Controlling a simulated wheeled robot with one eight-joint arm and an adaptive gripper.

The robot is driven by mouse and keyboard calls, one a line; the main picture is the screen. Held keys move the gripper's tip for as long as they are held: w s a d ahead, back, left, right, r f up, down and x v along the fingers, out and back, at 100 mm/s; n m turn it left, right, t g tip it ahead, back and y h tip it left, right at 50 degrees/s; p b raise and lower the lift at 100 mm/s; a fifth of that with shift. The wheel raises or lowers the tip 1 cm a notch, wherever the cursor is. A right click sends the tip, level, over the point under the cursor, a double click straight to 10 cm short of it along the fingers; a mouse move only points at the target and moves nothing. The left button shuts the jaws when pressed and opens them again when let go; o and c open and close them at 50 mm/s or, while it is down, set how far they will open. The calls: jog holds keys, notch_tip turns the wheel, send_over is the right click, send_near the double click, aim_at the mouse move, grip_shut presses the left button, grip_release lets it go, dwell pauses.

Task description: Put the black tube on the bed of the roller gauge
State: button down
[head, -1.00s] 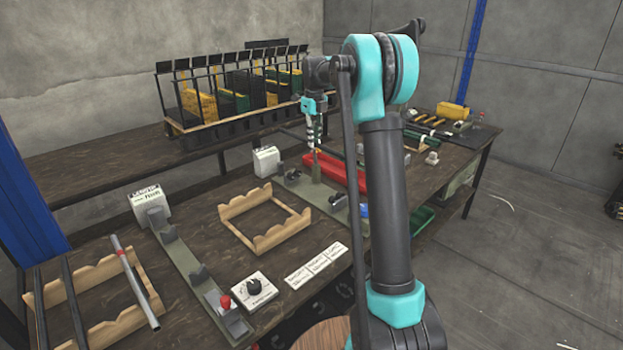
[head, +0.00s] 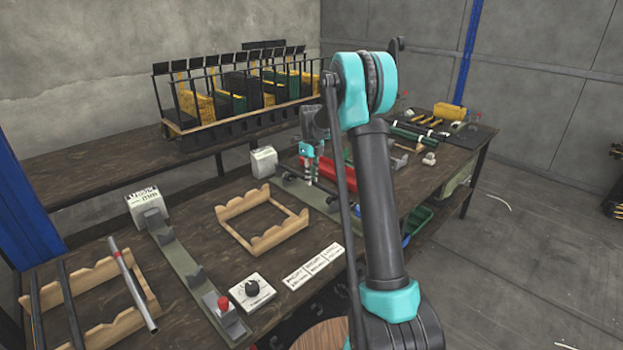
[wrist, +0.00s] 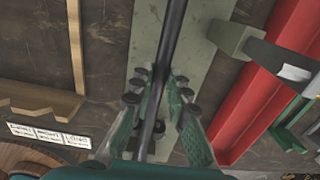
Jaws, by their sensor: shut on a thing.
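My gripper (head: 308,178) is low over the far gauge on the bench, which has a white box (head: 264,160) at its end. The wrist view shows my gripper (wrist: 160,80) shut on a black tube (wrist: 172,30). The tube runs lengthwise along the grey-green bed (wrist: 146,45) below it. I cannot tell whether the tube touches the bed. In the head view the held tube is mostly hidden by my arm.
A red tray (head: 340,176) lies close beside the far gauge, right of the tube in the wrist view. An empty wooden rack (head: 262,240) stands in front. A similar gauge (head: 180,255) and a rack with dark tubes (head: 66,295) stand at left.

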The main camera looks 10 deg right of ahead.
jog(key=shift+f, duration=0.2)
jog(key=c, duration=1.5)
grip_release()
jog(key=shift+r, duration=0.15)
notch_tip(320, 180, up, 12)
jog(key=s+d+f+n+t, duration=0.1)
jog(key=s+f+n, duration=0.3)
jog(key=s+n, duration=0.5)
jog(key=s+d+f+n+t, duration=0.1)
jog(key=s+f+n, duration=0.4)
jog(key=s+n, duration=0.5)
jog(key=s+d+f+n+t, duration=0.2)
jog(key=s+f+n, duration=0.3)
jog(key=s, duration=1.7)
jog(key=shift+s+f+n, duration=0.1)
jog(key=shift+s+n, duration=0.1)
jog(key=shift+n, duration=1)
jog(key=shift+s+f+n, duration=0.1)
jog(key=shift+s+n, duration=0.1)
jog(key=shift+n, duration=1)
